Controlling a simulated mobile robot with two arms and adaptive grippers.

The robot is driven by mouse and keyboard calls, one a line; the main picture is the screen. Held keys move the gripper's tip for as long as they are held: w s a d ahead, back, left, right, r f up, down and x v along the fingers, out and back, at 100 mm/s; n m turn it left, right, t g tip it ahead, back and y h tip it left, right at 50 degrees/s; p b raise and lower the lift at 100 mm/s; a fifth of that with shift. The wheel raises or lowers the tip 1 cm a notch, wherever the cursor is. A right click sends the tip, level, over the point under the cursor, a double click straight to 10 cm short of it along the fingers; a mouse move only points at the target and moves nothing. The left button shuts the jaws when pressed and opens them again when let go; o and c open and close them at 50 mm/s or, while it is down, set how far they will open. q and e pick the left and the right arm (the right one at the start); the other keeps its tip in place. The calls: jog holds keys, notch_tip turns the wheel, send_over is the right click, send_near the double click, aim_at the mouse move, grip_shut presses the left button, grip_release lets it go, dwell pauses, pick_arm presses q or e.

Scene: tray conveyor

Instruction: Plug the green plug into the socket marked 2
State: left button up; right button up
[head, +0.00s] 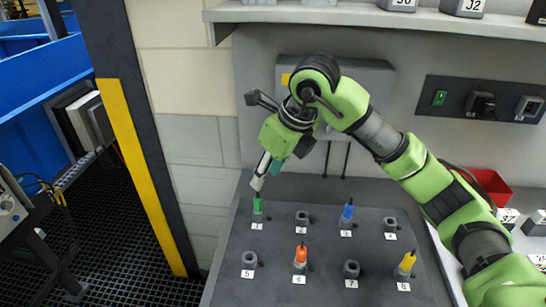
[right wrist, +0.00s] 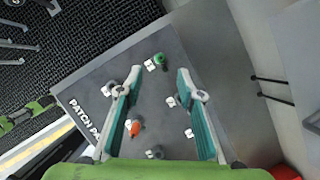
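The green plug (head: 257,207) stands upright in the leftmost back-row socket of the dark grey panel (head: 325,287). My right gripper (head: 264,178) is open and empty, just above the green plug. In the right wrist view the green plug (right wrist: 159,60) shows just beyond the two spread teal-lined fingers (right wrist: 159,76), apart from them. The second back-row socket (head: 302,217), to the right of the green plug, is empty; its small label is hard to read, but its place in the row fits 2.
A blue plug (head: 347,211) is in the back row. An orange plug (head: 300,254) and a yellow plug (head: 407,262) are in the front row. The other sockets are empty. A shelf (head: 370,16) overhangs behind, and a red bin (head: 488,185) lies right, behind my arm.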

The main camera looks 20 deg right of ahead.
aim_at(259, 199)
jog(key=p+x, duration=0.1)
jog(key=x, duration=0.6)
jog(key=shift+w+a+f, duration=0.1)
jog(key=shift+w+f, duration=0.05)
jog(key=shift+f, duration=0.2)
jog(key=shift+w+a+f+p, duration=0.1)
jog(key=shift+w+f+p, duration=0.1)
jog(key=shift+f+p, duration=0.25)
jog(key=shift+f, duration=0.3)
pick_arm(q)
jog(key=shift+w+d+r, duration=0.1)
jog(key=shift+w+r, duration=0.7)
jog(key=shift+r, duration=0.25)
pick_arm(e)
jog(key=shift+c, duration=0.3)
grip_shut()
pick_arm(q)
jog(key=shift+d, duration=0.1)
pick_arm(e)
jog(key=shift+r, duration=0.1)
pick_arm(q)
jog(key=shift+r, duration=0.1)
pick_arm(e)
jog(key=shift+w+r, duration=0.1)
jog(key=shift+r, duration=0.05)
pick_arm(q)
jog(key=shift+r+p, duration=0.55)
jog(key=shift+r, duration=0.05)
pick_arm(e)
jog(key=shift+r, duration=1.4)
